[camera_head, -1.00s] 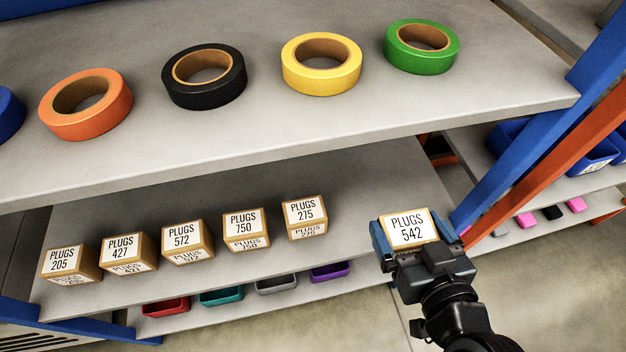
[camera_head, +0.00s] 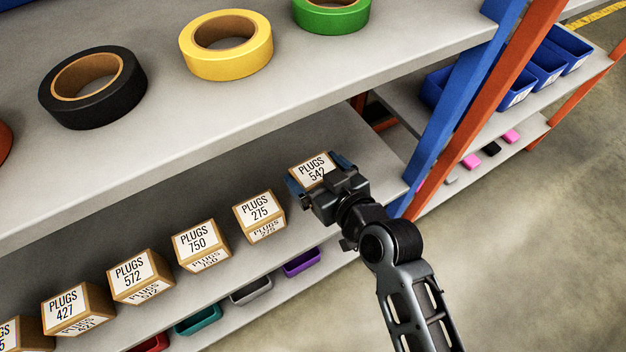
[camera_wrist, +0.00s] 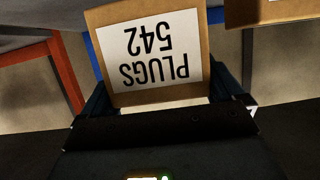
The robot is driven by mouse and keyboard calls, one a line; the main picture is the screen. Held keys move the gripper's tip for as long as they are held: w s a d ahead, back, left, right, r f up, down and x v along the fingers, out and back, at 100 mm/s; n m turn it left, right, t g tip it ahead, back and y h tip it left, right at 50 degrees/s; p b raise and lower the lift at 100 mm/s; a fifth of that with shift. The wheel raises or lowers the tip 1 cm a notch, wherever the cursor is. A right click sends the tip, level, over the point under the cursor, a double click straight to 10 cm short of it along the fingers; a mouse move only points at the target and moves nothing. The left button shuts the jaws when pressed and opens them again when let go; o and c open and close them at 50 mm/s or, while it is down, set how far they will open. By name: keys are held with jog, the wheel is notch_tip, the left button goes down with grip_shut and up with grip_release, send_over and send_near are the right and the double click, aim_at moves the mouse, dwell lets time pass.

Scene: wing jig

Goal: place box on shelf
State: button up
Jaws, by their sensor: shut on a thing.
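My gripper (camera_head: 322,176) is shut on the PLUGS 542 box (camera_head: 312,168), a small brown box with a white label. In the head view the box is at the right end of the middle shelf (camera_head: 365,150), right of the PLUGS 275 box (camera_head: 259,214). I cannot tell whether its underside touches the shelf. In the wrist view the PLUGS 542 box (camera_wrist: 155,55) sits between the fingers, its label upside down. Part of another brown box (camera_wrist: 265,10) shows at the top right.
The PLUGS 750 (camera_head: 201,244), PLUGS 572 (camera_head: 141,277) and PLUGS 427 (camera_head: 77,306) boxes continue the row leftward. The upper shelf (camera_head: 200,110) with tape rolls overhangs behind. A blue upright (camera_head: 455,110) stands close on the right. Small coloured bins (camera_head: 250,291) lie below.

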jog(key=shift+w+a+f, duration=0.25)
jog(key=shift+w+f, duration=0.1)
jog(key=shift+w, duration=0.15)
jog(key=shift+f+b, duration=0.45)
jog(key=shift+f, duration=1.5)
jog(key=shift+f, duration=0.1)
jog(key=o, duration=0.7)
jog(key=shift+f, duration=0.1)
jog(key=shift+o, duration=0.5)
jog(key=shift+r, duration=0.2)
jog(key=v, duration=1.2)
